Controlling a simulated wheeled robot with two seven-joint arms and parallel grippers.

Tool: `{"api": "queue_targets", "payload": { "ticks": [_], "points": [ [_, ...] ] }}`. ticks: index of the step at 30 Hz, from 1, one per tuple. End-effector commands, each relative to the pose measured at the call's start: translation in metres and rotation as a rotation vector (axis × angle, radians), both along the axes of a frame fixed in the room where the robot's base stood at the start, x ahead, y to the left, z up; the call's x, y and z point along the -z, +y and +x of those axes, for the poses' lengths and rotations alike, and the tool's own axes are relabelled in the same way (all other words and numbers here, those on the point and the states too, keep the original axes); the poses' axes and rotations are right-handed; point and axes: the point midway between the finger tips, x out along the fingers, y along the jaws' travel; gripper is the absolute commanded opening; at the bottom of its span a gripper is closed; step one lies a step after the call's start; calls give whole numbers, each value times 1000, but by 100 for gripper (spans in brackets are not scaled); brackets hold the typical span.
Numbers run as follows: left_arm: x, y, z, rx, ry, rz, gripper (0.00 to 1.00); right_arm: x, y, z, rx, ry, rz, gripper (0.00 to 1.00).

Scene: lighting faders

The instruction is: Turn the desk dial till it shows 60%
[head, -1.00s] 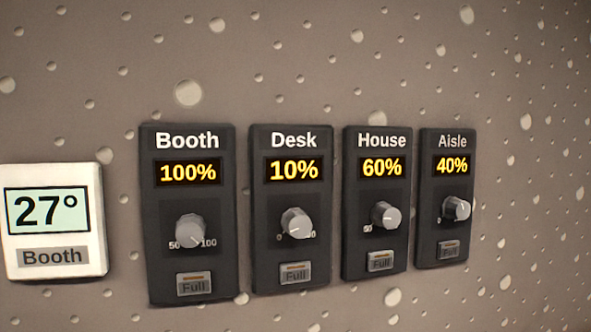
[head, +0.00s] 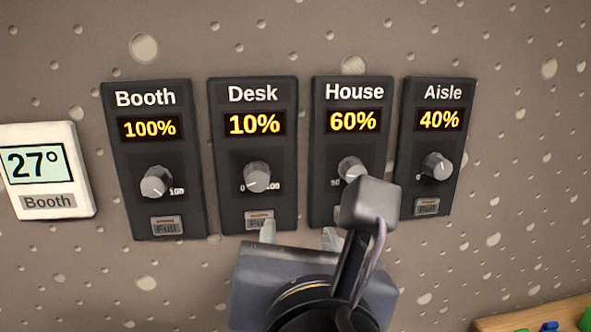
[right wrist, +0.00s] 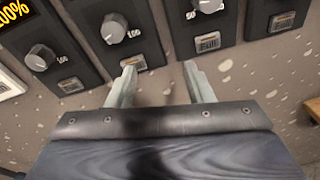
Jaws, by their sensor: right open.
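The Desk panel (head: 253,110) is on the wall, and its display (head: 255,124) reads 10%. Its grey dial (head: 257,176) sits below the display, with a Full button (head: 259,220) under it. The dial also shows at the top of the right wrist view (right wrist: 113,29). My right gripper (head: 298,236) is open and empty, below the dial and to its right. Its left finger overlaps the Desk panel's Full button in the head view; I cannot tell whether they touch. My left gripper is not in view.
The Booth panel (head: 152,105) reads 100%, the House panel (head: 352,98) 60% and the Aisle panel (head: 440,98) 40%. My right arm partly covers the House panel's lower part. A thermostat (head: 45,200) is at left. A wooden surface (head: 500,322) with coloured items shows at lower right.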

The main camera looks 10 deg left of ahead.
Motion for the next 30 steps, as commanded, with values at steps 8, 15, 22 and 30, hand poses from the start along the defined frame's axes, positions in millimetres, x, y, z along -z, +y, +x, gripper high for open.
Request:
{"api": "queue_targets", "payload": {
  "ticks": [8,15,22,30],
  "points": [
    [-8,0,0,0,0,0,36,-44,40,-32,-82,-195,-153,47],
    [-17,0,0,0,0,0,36,-44,50,5,-79,-192,-152,47],
    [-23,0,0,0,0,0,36,-43,57,31,-81,-191,-150,47],
    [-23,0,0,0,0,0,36,-41,58,36,-83,-190,-148,47]
  ]
}}
